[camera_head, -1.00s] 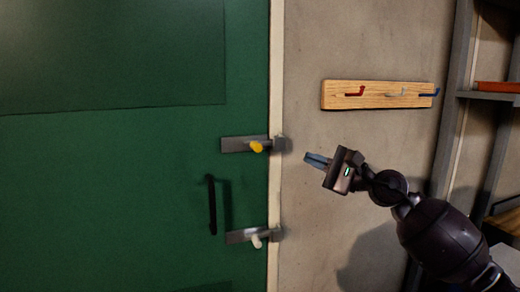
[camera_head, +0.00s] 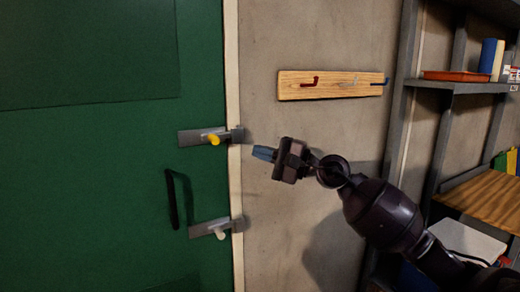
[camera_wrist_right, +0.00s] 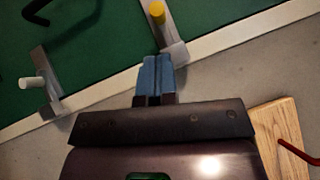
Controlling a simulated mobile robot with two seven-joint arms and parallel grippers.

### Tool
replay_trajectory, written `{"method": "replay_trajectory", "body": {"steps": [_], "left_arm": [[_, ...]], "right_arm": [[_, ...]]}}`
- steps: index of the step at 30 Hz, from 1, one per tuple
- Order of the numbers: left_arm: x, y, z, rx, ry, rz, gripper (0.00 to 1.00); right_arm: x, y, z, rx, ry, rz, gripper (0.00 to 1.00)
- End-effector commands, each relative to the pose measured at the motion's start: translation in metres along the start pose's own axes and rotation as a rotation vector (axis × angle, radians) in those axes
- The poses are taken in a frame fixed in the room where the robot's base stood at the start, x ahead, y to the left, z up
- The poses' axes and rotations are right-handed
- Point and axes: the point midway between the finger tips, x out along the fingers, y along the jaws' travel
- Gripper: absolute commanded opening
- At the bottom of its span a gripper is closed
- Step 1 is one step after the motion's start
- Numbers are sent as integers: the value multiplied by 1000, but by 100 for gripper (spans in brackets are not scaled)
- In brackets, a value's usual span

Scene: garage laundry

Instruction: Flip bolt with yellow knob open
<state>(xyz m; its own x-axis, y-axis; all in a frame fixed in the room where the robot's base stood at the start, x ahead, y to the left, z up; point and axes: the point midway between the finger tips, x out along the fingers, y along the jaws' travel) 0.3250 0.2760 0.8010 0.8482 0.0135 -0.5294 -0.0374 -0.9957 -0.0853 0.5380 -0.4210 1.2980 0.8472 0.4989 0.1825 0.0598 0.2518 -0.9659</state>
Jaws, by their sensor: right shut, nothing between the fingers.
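The bolt with the yellow knob (camera_head: 214,139) is mounted on the green door (camera_head: 90,180), its metal plate reaching across the door edge to the white frame. In the right wrist view the yellow knob (camera_wrist_right: 157,12) is at the top, just beyond the fingertips. My right gripper (camera_head: 264,153) is shut and empty, to the right of the bolt in front of the wall, fingers pointing left toward it. In the wrist view its blue fingers (camera_wrist_right: 156,78) lie together, apart from the knob. My left gripper is not in view.
A second bolt with a white knob (camera_head: 220,233) sits below, beside a black door handle (camera_head: 173,199). A wooden hook rack (camera_head: 330,92) hangs on the wall above my right gripper. Shelving (camera_head: 440,90) stands at the right.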

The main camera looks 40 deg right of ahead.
Motion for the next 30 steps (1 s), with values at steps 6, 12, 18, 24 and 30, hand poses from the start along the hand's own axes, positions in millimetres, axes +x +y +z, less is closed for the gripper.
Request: {"method": "replay_trajectory", "body": {"steps": [6,12,18,24,30], "left_arm": [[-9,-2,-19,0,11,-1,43],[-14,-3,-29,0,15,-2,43],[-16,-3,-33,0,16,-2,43],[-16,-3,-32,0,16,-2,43],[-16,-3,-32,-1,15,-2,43]], "right_arm": [[38,-5,1,-1,-2,-4,0],[64,-4,1,0,-1,-3,0],[77,-2,0,-1,0,-2,0],[79,0,0,-1,0,0,0],[79,0,0,-1,0,0,0]]}}
